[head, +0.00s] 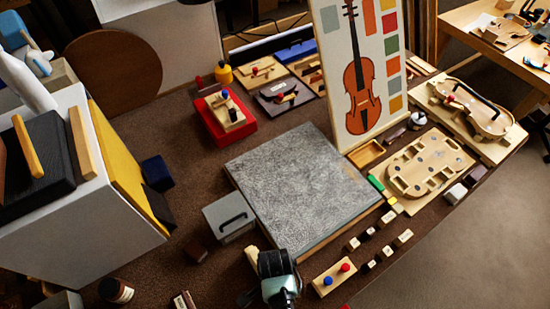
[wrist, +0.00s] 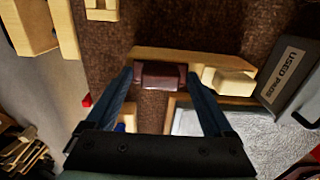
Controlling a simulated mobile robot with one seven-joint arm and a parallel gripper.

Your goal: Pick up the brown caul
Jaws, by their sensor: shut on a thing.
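My gripper (wrist: 160,82) is shut on a dark reddish-brown block, the brown caul (wrist: 160,75), which sits between the two blue fingers in the wrist view. A pale wooden strip (wrist: 195,57) lies just behind the caul in that view; I cannot tell whether the caul touches it. In the head view my gripper (head: 278,285) is over the near edge of the bench, and its wrist hides the fingertips and the caul.
A grey box (head: 230,216) with a black handle stands close by; its label reads "USED PADS" in the wrist view. A grey slab (head: 300,185) lies beyond it. A wooden tray with red and blue knobs (head: 334,279) is to the right.

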